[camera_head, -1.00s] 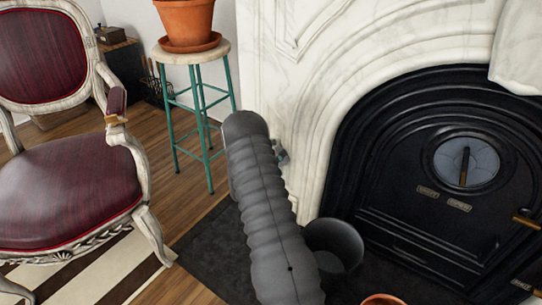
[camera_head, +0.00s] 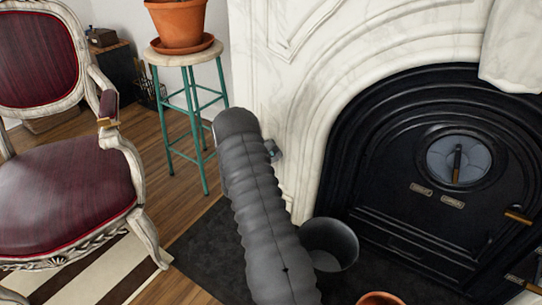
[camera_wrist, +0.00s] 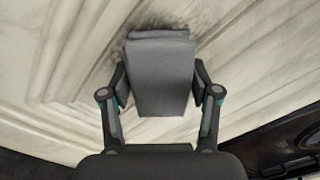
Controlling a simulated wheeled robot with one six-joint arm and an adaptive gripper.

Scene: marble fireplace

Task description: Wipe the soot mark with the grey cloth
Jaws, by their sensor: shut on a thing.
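The grey cloth (camera_wrist: 163,75), a folded pad, is between the fingers of my gripper (camera_wrist: 160,88) in the wrist view. My gripper is shut on it. The pad lies over the pale marble, but I cannot tell whether it touches the stone. The soot mark (camera_wrist: 205,27) shows as a dark smudge on the marble around the upper end of the cloth; the cloth hides part of it. In the head view my arm hides the cloth and the soot mark, and only a small piece near my gripper shows past the arm.
The marble surround (camera_head: 330,60) frames a black iron fireplace front (camera_head: 400,215). A dark bucket (camera_head: 345,245) stands on the hearth beside my arm. A stool (camera_head: 190,100) with a potted plant's terracotta pot (camera_head: 178,22) stands behind. A red armchair (camera_head: 70,195) is at left.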

